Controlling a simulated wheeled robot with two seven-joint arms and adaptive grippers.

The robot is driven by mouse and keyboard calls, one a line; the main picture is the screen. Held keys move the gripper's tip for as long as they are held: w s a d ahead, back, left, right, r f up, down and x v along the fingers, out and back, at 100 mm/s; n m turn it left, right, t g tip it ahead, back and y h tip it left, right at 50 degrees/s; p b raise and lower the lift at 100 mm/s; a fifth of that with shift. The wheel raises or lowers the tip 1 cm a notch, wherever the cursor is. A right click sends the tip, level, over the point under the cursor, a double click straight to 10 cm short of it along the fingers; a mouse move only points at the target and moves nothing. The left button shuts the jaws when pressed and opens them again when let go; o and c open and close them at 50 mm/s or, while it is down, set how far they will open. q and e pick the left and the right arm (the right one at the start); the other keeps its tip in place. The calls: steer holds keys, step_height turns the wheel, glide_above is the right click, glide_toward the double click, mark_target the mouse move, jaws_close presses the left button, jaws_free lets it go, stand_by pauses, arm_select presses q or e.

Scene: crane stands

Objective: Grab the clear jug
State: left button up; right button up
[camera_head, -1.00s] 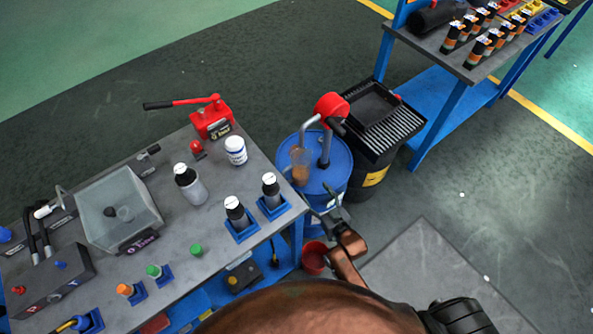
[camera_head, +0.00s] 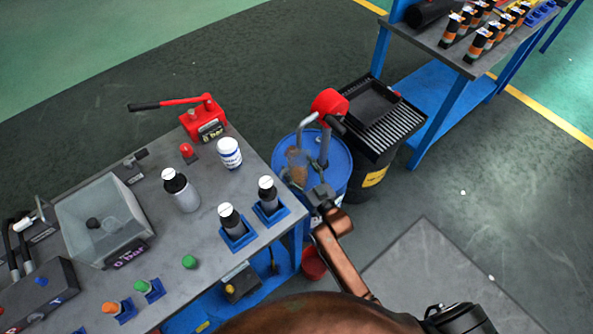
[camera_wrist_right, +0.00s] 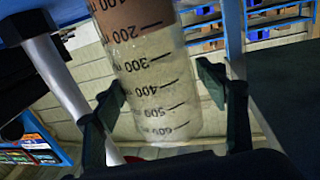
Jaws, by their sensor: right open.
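The clear jug (camera_head: 297,166) stands on top of the blue drum (camera_head: 339,168), with brown liquid in it. In the right wrist view the jug (camera_wrist_right: 152,75) fills the middle, with black scale marks and the brown part at the top of the picture. My right gripper (camera_head: 311,183) reaches over the drum at the jug. Its open fingers (camera_wrist_right: 161,92) are on both sides of the jug, with the jug between them; the left finger looks very close to it, and I cannot tell if it touches. My left gripper is not in view.
A grey bench (camera_head: 205,212) with bottles, a red hand pump (camera_head: 203,118) and a clear box (camera_head: 101,220) is at left. A red-headed drum pump (camera_head: 329,103) rises behind the jug. A black drain tray (camera_head: 375,108) stands behind. A red bucket (camera_head: 313,263) is below.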

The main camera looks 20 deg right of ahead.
steer(key=shift+c, duration=0.5)
steer(key=c, duration=1.1)
steer(key=shift+r, duration=0.25)
